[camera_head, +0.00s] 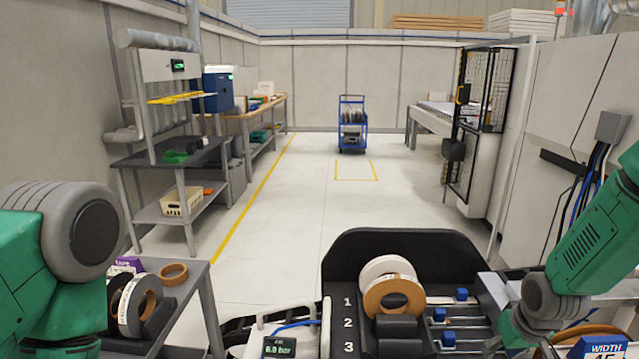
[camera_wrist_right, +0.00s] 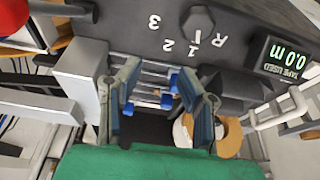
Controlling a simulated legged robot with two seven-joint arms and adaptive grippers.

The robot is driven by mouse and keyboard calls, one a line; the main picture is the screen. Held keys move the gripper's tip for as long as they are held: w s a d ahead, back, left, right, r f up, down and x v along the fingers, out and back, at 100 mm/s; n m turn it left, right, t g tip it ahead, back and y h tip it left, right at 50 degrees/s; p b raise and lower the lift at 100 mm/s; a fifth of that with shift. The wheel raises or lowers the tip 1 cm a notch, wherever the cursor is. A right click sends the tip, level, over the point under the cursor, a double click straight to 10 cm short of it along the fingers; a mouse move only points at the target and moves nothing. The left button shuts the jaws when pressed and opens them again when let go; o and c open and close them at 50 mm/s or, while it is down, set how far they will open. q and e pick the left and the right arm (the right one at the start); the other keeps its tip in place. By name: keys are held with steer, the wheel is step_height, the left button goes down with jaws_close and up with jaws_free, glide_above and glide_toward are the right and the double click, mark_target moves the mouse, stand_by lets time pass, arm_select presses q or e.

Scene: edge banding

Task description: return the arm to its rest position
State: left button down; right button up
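My right arm (camera_head: 592,235) reaches in from the right, bent down over the right side of the black edge-banding machine (camera_head: 350,262). In the wrist view its gripper (camera_wrist_right: 160,78) is open, two blue-grey fingers apart with nothing held between them. Blue-knobbed slides of the machine show beyond the gap. A white roll (camera_head: 388,268) and a tan roll (camera_head: 394,296) stand at the machine's numbered slots, and the tan roll also shows in the wrist view (camera_wrist_right: 231,138). My left arm (camera_head: 62,250) fills the lower left; its gripper is out of view.
A grey side table (camera_head: 190,322) at the left holds more tape rolls (camera_head: 133,303). A white cabinet wall (camera_head: 560,110) stands at the right.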

steer(key=s+a+f+g+b, duration=0.1)
steer(key=s+a+f+b, duration=0.15)
steer(key=s+f, duration=0.6)
steer(key=s+a+f+g+b, duration=0.1)
steer(key=s+a+f+b, duration=0.15)
steer(key=s+f, duration=0.6)
steer(key=s+a+f+b, duration=0.1)
steer(key=s+f, duration=0.1)
steer(key=s, duration=0.6)
steer(key=s+a+f+g+b, duration=0.1)
steer(key=s+a+f+b, duration=0.1)
steer(key=s, duration=0.6)
steer(key=shift+a+n, duration=0.15)
steer(key=shift+n, duration=0.25)
